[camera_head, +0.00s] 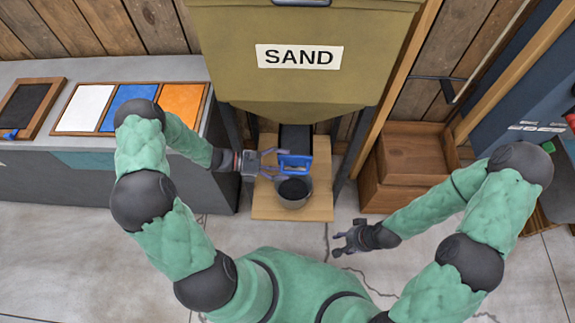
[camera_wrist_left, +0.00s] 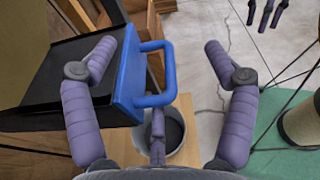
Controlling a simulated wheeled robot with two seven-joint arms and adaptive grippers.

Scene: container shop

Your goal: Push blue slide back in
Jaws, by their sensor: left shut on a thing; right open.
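The blue slide (camera_head: 296,161) is at the front end of a dark chute (camera_head: 296,138) under the hopper marked SAND (camera_head: 300,57). In the left wrist view the blue slide (camera_wrist_left: 128,75) shows as an upright plate with a looped handle facing right. My left gripper (camera_head: 270,163) is at the slide from the left, shut on it. In the left wrist view its fingers (camera_wrist_left: 165,95) lie either side of the plate and handle; their exact contact is unclear. My right gripper (camera_head: 345,238) is open and empty, above the floor to the lower right.
A dark bucket (camera_head: 294,192) stands on a wooden board (camera_head: 262,208) below the slide. A counter at left holds white, blue and orange panels (camera_head: 130,107). Wooden crates (camera_head: 408,158) stand at right. Hopper legs flank the chute. The floor in front is clear.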

